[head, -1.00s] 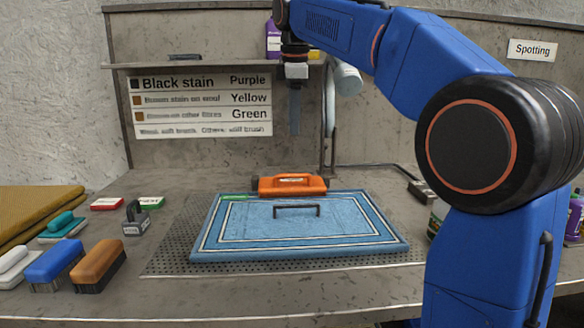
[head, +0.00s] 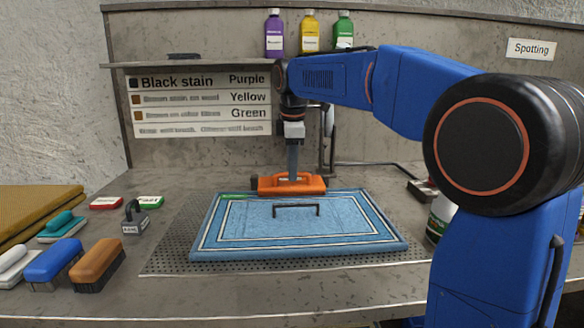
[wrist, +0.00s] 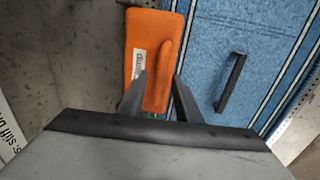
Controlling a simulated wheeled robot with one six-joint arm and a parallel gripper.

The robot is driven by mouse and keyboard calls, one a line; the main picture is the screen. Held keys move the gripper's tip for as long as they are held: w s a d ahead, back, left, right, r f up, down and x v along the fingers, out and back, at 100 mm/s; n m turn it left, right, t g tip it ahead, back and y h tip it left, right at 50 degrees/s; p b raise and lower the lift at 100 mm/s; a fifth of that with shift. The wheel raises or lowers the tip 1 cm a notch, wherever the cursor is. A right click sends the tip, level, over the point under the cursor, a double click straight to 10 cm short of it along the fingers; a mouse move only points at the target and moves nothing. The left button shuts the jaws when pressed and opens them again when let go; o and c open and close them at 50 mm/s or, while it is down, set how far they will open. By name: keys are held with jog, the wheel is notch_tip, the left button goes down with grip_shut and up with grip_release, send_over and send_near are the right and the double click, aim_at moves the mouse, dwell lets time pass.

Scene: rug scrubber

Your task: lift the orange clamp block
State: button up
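The orange clamp block (head: 310,185) lies along the far edge of the blue rug (head: 250,246), with a raised handle on top. My gripper (head: 293,177) points straight down over the block, its tips at about the height of the handle. In the wrist view the block (wrist: 137,45) has a white label and its handle runs between my two fingers. The fingers of my gripper (wrist: 159,82) are apart, one on each side of the handle. I cannot tell whether either finger touches it.
A black handle (head: 296,210) stands on the rug, close to the block. Brushes (head: 97,262) and small red and green pads stand at the left. Purple, yellow and green bottles (head: 310,32) stand on the shelf above. The bench front is clear.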

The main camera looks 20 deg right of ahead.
jog(key=shift+f, duration=0.1)
grip_shut()
